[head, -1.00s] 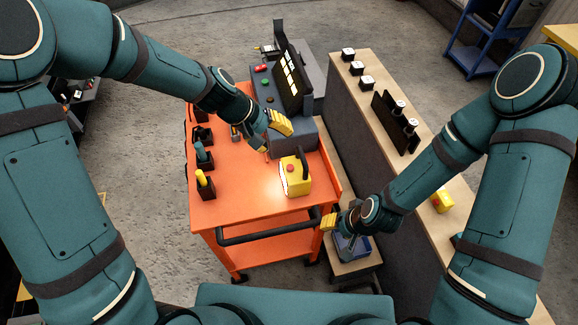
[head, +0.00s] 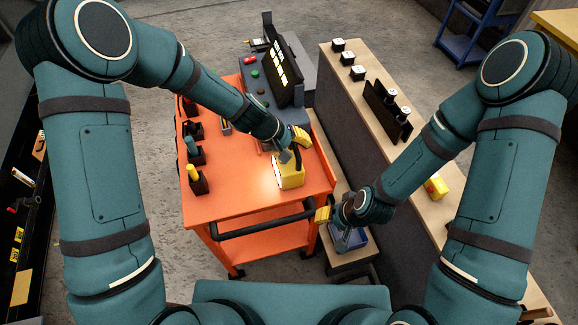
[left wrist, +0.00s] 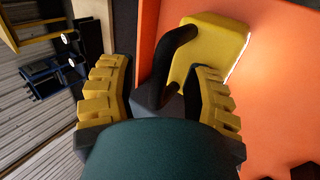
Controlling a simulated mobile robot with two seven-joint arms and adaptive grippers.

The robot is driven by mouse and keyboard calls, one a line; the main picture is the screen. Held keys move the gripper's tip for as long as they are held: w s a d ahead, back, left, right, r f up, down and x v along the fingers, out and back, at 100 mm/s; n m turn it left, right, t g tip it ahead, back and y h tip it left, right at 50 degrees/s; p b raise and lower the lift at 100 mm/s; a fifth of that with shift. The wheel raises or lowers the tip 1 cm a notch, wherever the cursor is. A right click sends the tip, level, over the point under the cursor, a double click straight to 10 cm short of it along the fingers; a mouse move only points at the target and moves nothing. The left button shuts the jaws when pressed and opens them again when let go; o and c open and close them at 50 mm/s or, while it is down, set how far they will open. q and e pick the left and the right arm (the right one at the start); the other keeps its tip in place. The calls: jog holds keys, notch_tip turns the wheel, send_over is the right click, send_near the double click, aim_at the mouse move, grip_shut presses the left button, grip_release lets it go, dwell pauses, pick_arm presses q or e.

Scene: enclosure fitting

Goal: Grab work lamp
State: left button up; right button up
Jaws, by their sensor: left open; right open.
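The work lamp is a yellow block (head: 291,176) with a black handle, on the orange cart top near its right edge. My left gripper (head: 293,146) is open right at the lamp and hides its upper part in the head view. In the left wrist view the lamp (left wrist: 228,42) lies just ahead, and its black handle (left wrist: 176,55) is between the two yellow-padded fingers (left wrist: 160,95); contact cannot be told. My right gripper (head: 333,214) is open and empty beside the cart's front right corner, near the push bar.
The orange cart (head: 235,205) has a black push bar (head: 262,222) in front. Holders with tools (head: 197,182) line its left edge. A grey console with a dark panel (head: 285,80) stands at the back. A wooden-topped bench (head: 372,100) runs along the right.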

pick_arm(q)
jog(key=shift+d+f, duration=0.2)
jog(key=shift+f, duration=0.15)
jog(key=shift+r, duration=0.1)
grip_shut()
